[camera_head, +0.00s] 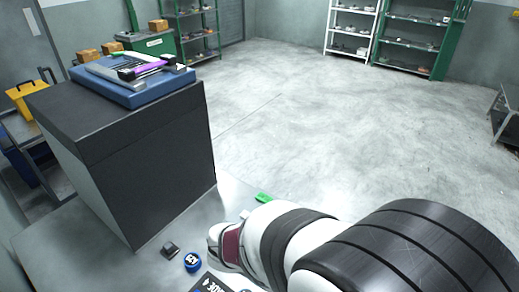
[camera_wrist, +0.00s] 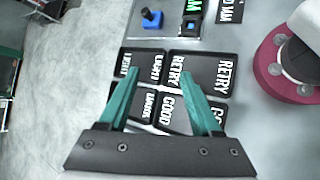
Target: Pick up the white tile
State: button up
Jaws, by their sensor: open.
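My gripper (camera_wrist: 161,72) shows in the wrist view with its two teal fingers spread and nothing between the tips. The fingers reach over several black tiles with white lettering, among them a RETRY tile (camera_wrist: 206,75) and a GOOD tile (camera_wrist: 171,113). I cannot tell the height of the fingertips above them. No plainly white tile can be made out in either view. A black lettered tile (camera_head: 211,284) also shows at the bottom of the head view. In the head view my arm hides the gripper and part of the tabletop.
A large black box (camera_head: 150,150) stands on the grey table (camera_head: 75,235) and carries a blue tray (camera_head: 135,94). A blue round piece (camera_head: 192,262) and a small dark block (camera_head: 170,248) lie near it. A green piece (camera_head: 264,197) lies near the far edge. Open floor lies beyond.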

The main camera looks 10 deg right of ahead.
jog(key=w+a+f+n+t, duration=0.3)
jog(key=w+n, duration=0.2)
jog(key=n, duration=0.1)
jog(key=w+a+f+n+t, duration=0.2)
jog(key=w+a+n+t, duration=0.2)
jog(key=w+n, duration=0.1)
jog(key=w+a+f+n+t, duration=0.3)
jog(key=w+n, duration=0.2)
jog(key=n, duration=0.1)
jog(key=shift+a+f+n, duration=0.3)
jog(key=shift+a+f, duration=0.05)
jog(key=shift+t, duration=0.3)
jog(key=x, duration=1.5)
jog(key=shift+w+d, duration=0.1)
jog(key=shift+d, duration=0.25)
grip_shut()
